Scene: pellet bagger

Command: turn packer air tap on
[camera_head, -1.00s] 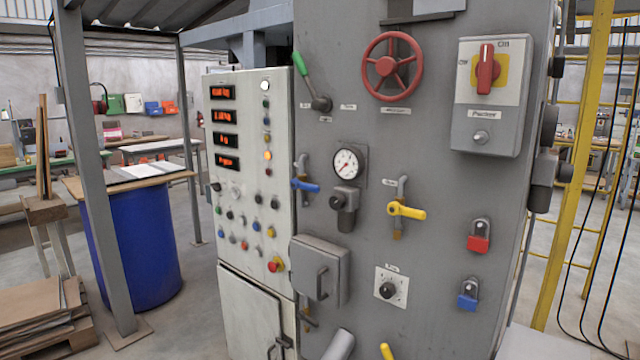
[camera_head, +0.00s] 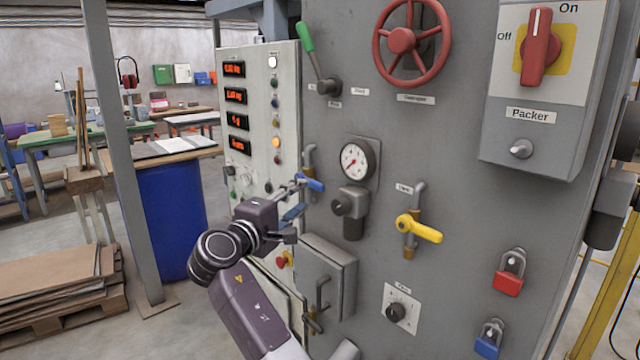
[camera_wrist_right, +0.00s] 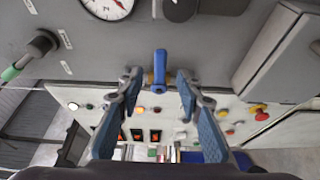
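A tap with a blue lever handle (camera_head: 311,184) sits on a brass and grey pipe on the grey panel, left of the pressure gauge (camera_head: 354,161). In the right wrist view the blue handle (camera_wrist_right: 160,66) lies between the fingertips, with a gap on each side. My right gripper (camera_head: 298,196) is open around or just short of the handle; contact is not visible. It also shows in the wrist view (camera_wrist_right: 158,80). A second tap with a yellow lever (camera_head: 420,229) is further right, its lever roughly sideways. The blue tap's label cannot be read. My left gripper is not in view.
A grey box with a handle (camera_head: 328,275) juts out below the blue tap. A regulator (camera_head: 350,207) is right of it, and a green-handled lever (camera_head: 313,55) above. The packer switch (camera_head: 540,47), red handwheel (camera_head: 411,42) and padlocks (camera_head: 508,281) are further right.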

